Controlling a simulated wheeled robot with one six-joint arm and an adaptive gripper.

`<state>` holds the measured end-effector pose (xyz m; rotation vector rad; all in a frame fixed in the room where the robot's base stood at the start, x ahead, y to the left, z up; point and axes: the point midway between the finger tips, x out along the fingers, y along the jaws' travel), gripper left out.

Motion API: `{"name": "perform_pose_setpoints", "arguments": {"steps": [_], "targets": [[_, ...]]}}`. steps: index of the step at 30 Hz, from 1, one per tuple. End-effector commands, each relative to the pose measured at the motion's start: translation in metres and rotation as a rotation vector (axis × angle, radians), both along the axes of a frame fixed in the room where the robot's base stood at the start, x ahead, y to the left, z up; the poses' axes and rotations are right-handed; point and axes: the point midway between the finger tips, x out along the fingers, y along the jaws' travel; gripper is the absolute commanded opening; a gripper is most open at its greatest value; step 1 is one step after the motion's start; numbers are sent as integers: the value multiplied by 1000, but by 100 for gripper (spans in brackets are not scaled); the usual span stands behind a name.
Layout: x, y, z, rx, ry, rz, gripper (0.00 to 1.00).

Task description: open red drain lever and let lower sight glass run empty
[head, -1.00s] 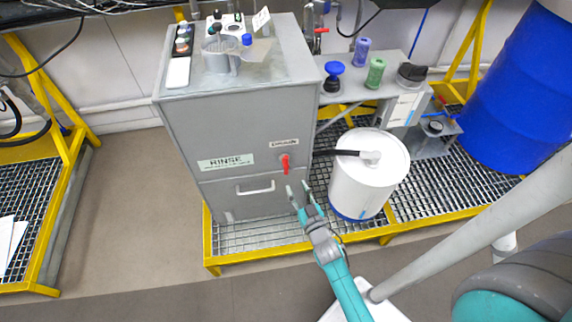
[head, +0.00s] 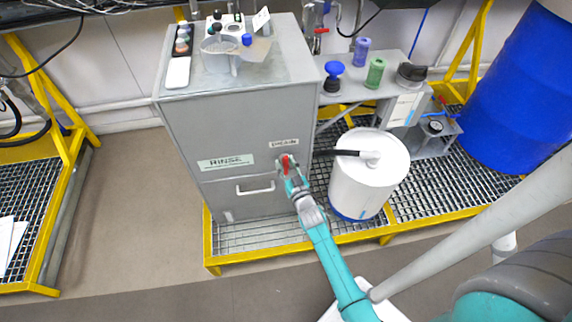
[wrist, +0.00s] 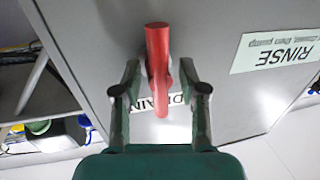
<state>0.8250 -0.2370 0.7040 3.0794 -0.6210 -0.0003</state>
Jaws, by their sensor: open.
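The red drain lever (head: 285,165) is on the front of the grey rinse cabinet (head: 250,130), below a small drain label (head: 284,142). In the wrist view the lever (wrist: 158,65) stands between the two fingers of my gripper (wrist: 160,82), with a visible gap on each side. My gripper (head: 286,168) is open at the lever in the head view. The drain label (wrist: 150,103) is partly hidden behind the lever and a finger. I cannot make out a lower sight glass in either view.
A white drum (head: 368,180) with a black hose (head: 335,152) stands right of the cabinet, close to my arm. A yellow-edged grating (head: 262,232) lies under both.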

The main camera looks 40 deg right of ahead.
Motion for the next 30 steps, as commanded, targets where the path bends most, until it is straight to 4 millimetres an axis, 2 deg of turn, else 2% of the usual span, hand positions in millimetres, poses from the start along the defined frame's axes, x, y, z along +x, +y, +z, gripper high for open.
{"name": "perform_pose_setpoints", "arguments": {"steps": [6,7,12,23,30], "targets": [[0,0,0,0,0,0,42],[0,0,0,0,0,0,40],[0,0,0,0,0,0,0],[0,0,0,19,-12,0,0],[0,0,0,110,-74,0,0]]}}
